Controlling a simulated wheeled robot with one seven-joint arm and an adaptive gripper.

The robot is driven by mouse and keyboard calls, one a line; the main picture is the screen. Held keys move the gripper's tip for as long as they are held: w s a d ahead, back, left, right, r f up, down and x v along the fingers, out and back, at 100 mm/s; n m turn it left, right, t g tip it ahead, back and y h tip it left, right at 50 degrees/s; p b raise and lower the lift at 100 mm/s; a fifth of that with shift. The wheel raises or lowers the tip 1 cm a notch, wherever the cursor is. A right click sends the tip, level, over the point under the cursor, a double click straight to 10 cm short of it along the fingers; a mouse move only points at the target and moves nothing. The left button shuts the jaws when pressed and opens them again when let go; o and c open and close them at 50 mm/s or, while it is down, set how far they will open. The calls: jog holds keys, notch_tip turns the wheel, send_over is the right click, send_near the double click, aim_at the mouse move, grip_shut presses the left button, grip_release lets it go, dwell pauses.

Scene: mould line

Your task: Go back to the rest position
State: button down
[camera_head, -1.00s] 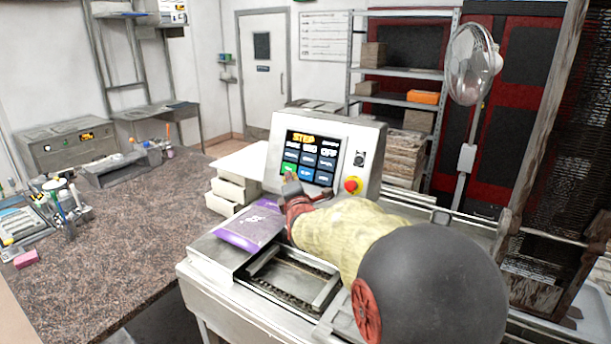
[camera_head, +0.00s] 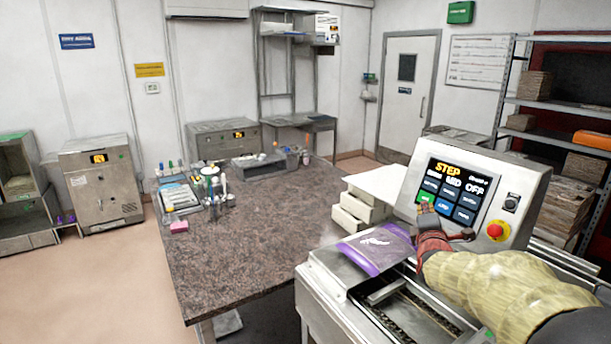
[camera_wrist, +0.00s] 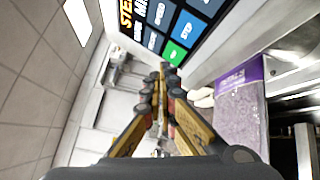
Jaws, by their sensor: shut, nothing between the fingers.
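My gripper (camera_head: 428,212) is in front of the machine's touch panel (camera_head: 451,190) at the right of the head view. In the wrist view my gripper (camera_wrist: 163,72) has its yellow and dark fingers together at the tips, with nothing between them. The tips are close to the green key at the panel's lower edge; I cannot tell whether they touch it. My arm reaches in from the lower right of the head view.
A purple and silver pouch (camera_head: 376,249) lies on the machine just left of my gripper. A red stop button (camera_head: 497,231) is right of the panel. A speckled bench (camera_head: 250,250) holds a pink block (camera_head: 179,226) and several small tools. Open floor (camera_head: 80,290) lies at the left.

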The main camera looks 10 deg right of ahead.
notch_tip(320, 180, down, 11)
jog(key=s+a+m+g+y, duration=0.2)
jog(key=s+m+g+y, duration=0.15)
jog(key=m, duration=0.35)
jog(key=s+a+f+m+g+y, duration=0.2)
jog(key=s+a+f+m+g, duration=0.25)
jog(key=s+a+f, duration=0.2)
jog(key=s+a+r+m+g+y, duration=0.1)
jog(key=s+a+r+m, duration=0.1)
jog(key=s+a, duration=0.9)
jog(key=s+a+r+m+g+y, duration=0.1)
jog(key=s+a+r+m+y, duration=0.1)
jog(key=s+a, duration=0.8)
jog(key=s, duration=0.6)
jog(key=shift+a+r+m, duration=0.25)
jog(key=shift+a+m, duration=0.1)
jog(key=shift+a, duration=0.05)
jog(key=shift+s, duration=0.1)
